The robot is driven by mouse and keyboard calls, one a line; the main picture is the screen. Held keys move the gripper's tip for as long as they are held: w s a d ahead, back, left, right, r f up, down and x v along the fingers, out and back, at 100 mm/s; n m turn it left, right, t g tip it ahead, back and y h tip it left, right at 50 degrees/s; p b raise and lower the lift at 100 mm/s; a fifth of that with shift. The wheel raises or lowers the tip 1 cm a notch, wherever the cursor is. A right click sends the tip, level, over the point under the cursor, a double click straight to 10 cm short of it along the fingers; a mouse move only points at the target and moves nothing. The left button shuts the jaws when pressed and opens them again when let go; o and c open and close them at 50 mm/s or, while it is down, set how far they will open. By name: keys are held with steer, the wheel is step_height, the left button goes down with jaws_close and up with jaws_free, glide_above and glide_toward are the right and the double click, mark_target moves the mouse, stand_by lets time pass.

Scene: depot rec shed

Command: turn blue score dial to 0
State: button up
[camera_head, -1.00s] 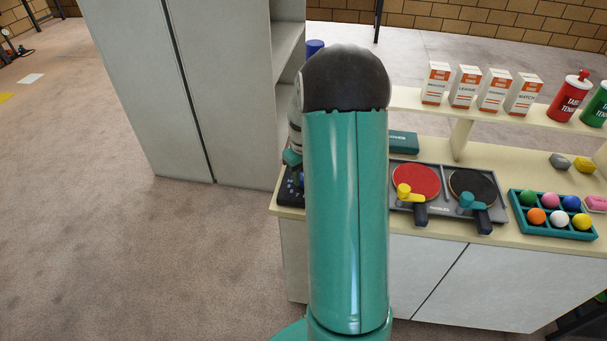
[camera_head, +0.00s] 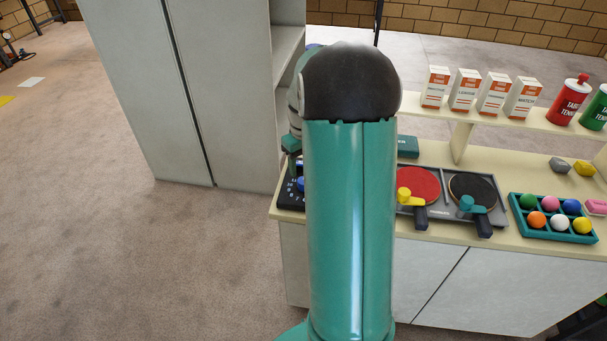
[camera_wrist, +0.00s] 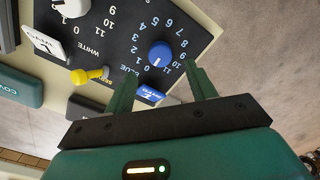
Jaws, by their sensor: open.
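The blue score dial (camera_wrist: 160,54) is a round blue knob on a dark scoreboard panel (camera_wrist: 112,42), ringed by white numbers. It carries a small white mark on its near side in the wrist view; I cannot tell which number it points at. In the head view the blue dial (camera_head: 300,184) shows just below my gripper (camera_head: 291,160), and my arm hides much of the panel. In the wrist view my gripper (camera_wrist: 160,72) is open, its two green fingers apart, with the dial between and just beyond the fingertips. Contact with the dial is not visible.
A white dial (camera_wrist: 72,8), a yellow switch (camera_wrist: 88,76), a white tag (camera_wrist: 45,42) and a blue tag (camera_wrist: 150,95) are close by. A paddle tray (camera_head: 433,208) and ball tray (camera_head: 550,232) sit right. A grey cabinet (camera_head: 190,90) stands left.

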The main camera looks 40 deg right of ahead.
step_height(320, 180, up, 8)
steer(key=shift+f, duration=0.2)
stand_by(0.4)
steer(key=s+a+r+t, duration=0.1)
steer(key=s+a+r, duration=0.15)
steer(key=a, duration=0.35)
steer(key=s+a+r+t+h, duration=0.1)
steer(key=a+r, duration=0.3)
steer(key=a, duration=0.2)
steer(key=s+a+r+t, duration=0.1)
steer(key=s+a+r, duration=0.15)
steer(key=a, duration=0.45)
steer(key=s+a+n+t+y, duration=0.1)
steer(key=s+a+t, duration=0.1)
steer(key=s+a, duration=0.8)
steer(key=shift+s+a+r+t, duration=0.3)
steer(key=shift+s+a, duration=0.05)
steer(key=shift+a, duration=0.65)
